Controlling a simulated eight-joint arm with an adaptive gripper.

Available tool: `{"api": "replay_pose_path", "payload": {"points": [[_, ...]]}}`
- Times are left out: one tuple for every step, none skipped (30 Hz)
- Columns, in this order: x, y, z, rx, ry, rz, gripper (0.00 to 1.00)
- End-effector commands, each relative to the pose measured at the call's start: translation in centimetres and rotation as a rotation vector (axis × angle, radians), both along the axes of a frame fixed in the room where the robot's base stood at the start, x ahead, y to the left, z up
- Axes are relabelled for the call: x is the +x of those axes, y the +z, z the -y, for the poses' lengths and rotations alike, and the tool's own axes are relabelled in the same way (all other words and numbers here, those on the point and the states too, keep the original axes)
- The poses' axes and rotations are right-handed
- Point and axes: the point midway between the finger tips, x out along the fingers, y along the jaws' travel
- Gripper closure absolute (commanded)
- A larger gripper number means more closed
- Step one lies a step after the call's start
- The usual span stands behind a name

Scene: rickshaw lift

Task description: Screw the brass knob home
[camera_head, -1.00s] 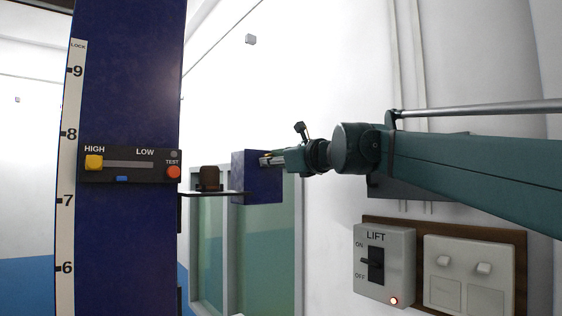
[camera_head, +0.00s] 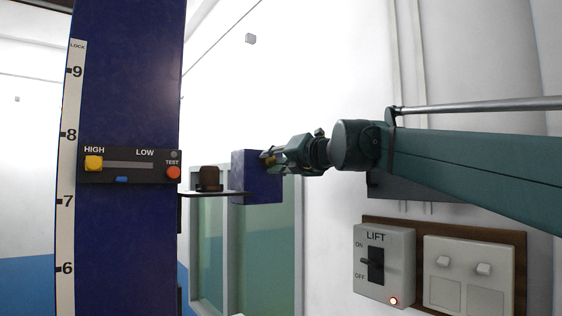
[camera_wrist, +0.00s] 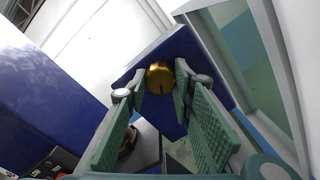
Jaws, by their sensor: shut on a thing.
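The brass knob (camera_wrist: 160,76) sits on the blue box-shaped block (camera_wrist: 186,48), with a dark mark on its face. In the wrist view it lies between the tips of my gripper (camera_wrist: 160,87), whose green ribbed fingers are shut on it. In the head view the block (camera_head: 264,189) stands beside the tall blue column, and my gripper (camera_head: 271,159) reaches its right side. There the knob (camera_head: 269,161) is small and partly hidden by the fingers. I cannot tell how deep its thread sits.
A thin shelf (camera_head: 213,194) with a brown part (camera_head: 208,179) joins the blue column (camera_head: 128,235) left of the block. The column carries a HIGH/LOW slider panel (camera_head: 130,166). A LIFT switch box (camera_head: 384,265) with a lit red lamp is on the wall below my arm.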

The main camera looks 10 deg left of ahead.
Motion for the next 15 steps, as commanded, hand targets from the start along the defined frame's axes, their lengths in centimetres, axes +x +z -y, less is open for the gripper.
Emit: {"api": "replay_pose_path", "payload": {"points": [[-0.02, -0.07, 0.00, 0.029, 0.001, -0.030, 0.88], [-0.02, -0.06, -0.01, 0.049, 0.001, -0.050, 0.88], [-0.02, -0.06, -0.01, 0.076, 0.001, -0.077, 0.88], [-0.03, -0.05, 0.00, 0.096, 0.000, -0.097, 0.88], [-0.03, -0.04, 0.00, 0.116, 0.000, -0.117, 0.88], [-0.03, -0.04, 0.00, 0.144, 0.000, -0.145, 0.88], [-0.03, -0.04, 0.00, 0.164, 0.001, -0.165, 0.88], [-0.02, -0.03, 0.01, 0.183, 0.000, -0.183, 0.88], [-0.03, -0.02, 0.00, 0.209, 0.000, -0.209, 0.88], [-0.02, -0.02, 0.00, 0.228, 0.001, -0.228, 0.88], [-0.02, -0.01, 0.01, 0.245, -0.001, -0.246, 0.88], [-0.02, -0.01, 0.01, 0.269, 0.000, -0.269, 0.88], [-0.01, 0.00, 0.01, 0.285, 0.000, -0.285, 0.88], [-0.02, 0.01, 0.01, 0.301, 0.000, -0.301, 0.88], [-0.01, 0.01, 0.02, 0.321, 0.000, -0.321, 0.88]]}}
